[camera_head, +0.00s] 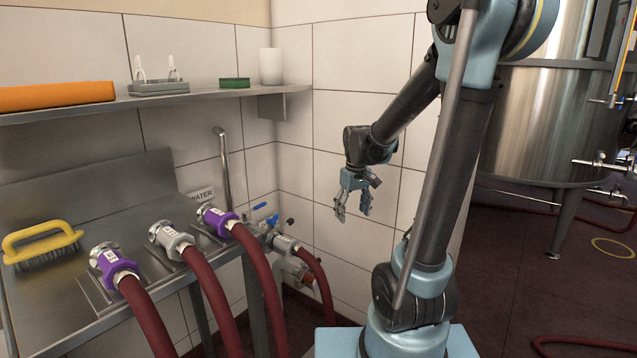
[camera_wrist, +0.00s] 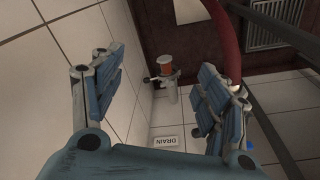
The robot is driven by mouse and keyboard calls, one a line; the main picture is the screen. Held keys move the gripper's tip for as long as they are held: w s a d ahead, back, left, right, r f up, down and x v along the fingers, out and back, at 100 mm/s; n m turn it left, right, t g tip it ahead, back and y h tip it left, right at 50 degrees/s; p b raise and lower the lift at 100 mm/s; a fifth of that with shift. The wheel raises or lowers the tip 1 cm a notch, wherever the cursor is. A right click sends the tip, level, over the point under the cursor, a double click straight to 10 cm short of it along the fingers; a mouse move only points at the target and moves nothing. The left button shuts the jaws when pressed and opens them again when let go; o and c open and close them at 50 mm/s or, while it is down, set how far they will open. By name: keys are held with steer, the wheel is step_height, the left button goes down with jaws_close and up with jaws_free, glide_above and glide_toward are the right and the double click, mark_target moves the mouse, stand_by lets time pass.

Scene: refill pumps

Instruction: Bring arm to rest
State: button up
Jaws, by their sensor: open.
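My gripper (camera_head: 354,215) hangs pointing down in front of the white tiled wall in the head view, to the right of the sink bench. Its blue and grey fingers are apart and nothing is between them. The wrist view shows the same open fingers (camera_wrist: 160,95) at left and right. My arm reaches up from my base and bends over at the top of the head view, where part of it is cut off.
Red hoses with purple and grey couplings (camera_head: 220,221) lie on the steel bench at left, near a yellow brush (camera_head: 42,243). A wall shelf (camera_head: 205,93) runs above. A DRAIN label (camera_wrist: 166,141) and an orange-topped fitting (camera_wrist: 166,68) show below. A steel tank (camera_head: 545,120) stands right.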

steer(key=s+d+f+m, duration=0.1)
steer(key=s+d, duration=0.1)
steer(key=s, duration=0.5)
steer(key=s+d+f+m, duration=0.1)
steer(key=s+d+m, duration=0.1)
steer(key=s, duration=0.5)
steer(key=s+d+f+m+t, duration=0.1)
steer(key=s+d+f+m, duration=0.1)
steer(key=s+d, duration=0.2)
steer(key=s, duration=0.3)
steer(key=shift+s, duration=0.35)
steer(key=shift+w+f, duration=0.25)
steer(key=shift+w, duration=0.2)
